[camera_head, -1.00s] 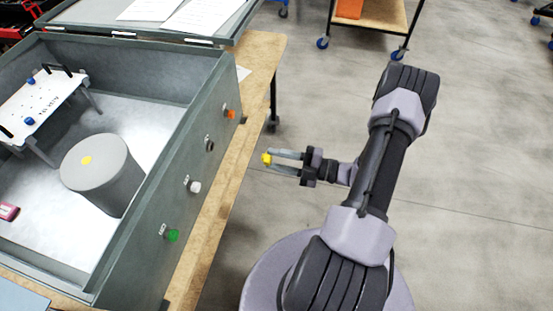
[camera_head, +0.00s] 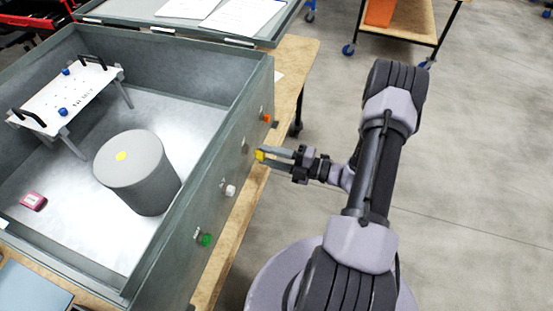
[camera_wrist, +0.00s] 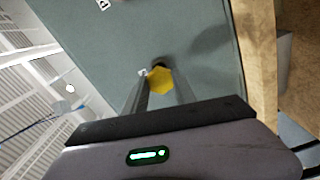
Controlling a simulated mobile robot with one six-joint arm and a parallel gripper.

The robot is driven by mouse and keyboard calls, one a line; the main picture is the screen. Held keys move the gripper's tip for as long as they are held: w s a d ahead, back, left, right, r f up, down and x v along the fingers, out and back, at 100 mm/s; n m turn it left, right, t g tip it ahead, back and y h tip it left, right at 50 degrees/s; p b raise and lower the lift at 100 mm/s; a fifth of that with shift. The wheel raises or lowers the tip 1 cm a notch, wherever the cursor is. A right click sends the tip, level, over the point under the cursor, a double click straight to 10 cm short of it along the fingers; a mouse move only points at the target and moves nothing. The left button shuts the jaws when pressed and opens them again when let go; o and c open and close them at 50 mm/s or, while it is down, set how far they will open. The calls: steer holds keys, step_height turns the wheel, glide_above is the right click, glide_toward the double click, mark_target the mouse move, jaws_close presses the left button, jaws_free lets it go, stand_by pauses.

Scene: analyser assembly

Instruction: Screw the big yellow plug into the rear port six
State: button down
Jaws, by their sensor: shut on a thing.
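My gripper (camera_head: 264,154) is shut on the yellow plug (camera_head: 260,155), which sits at its fingertips just outside the grey case's side wall (camera_head: 216,172). In the wrist view the plug shows as a yellow hexagon (camera_wrist: 160,81) between the fingers. A dark round port (camera_wrist: 158,64) lies just behind it on the wall, partly hidden by the plug. A small white label beside this port is too small to read. In the head view the dark port (camera_head: 244,147) is between an orange plug (camera_head: 266,118) and a white plug (camera_head: 229,190). I cannot tell whether the yellow plug touches the port.
A green plug (camera_head: 204,239) is in the same wall, nearer the front. Inside the case stand a grey cylinder (camera_head: 150,180) and a white panel on legs (camera_head: 65,98). The wooden table edge (camera_head: 238,224) runs below the wall. The floor to the right is open.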

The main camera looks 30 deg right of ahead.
steer(key=n+b, duration=0.1)
steer(key=n, duration=0.1)
steer(key=n+b, duration=0.3)
steer(key=n, duration=0.1)
steer(key=shift+w+a+f, duration=0.2)
steer(key=shift+f, duration=0.2)
steer(key=n+b, duration=0.3)
steer(key=n, duration=0.1)
steer(key=n+b, duration=0.3)
steer(key=n, duration=0.2)
steer(key=n+b, duration=0.4)
steer(key=shift+w+a+r+n, duration=0.25)
steer(key=shift+w+a+n, duration=0.05)
steer(key=shift+w+n, duration=0.1)
steer(key=shift+r+n, duration=0.1)
steer(key=shift+n, duration=0.4)
steer(key=shift+r, duration=0.1)
steer(key=shift+w+a, duration=0.4)
steer(key=shift+w, duration=0.15)
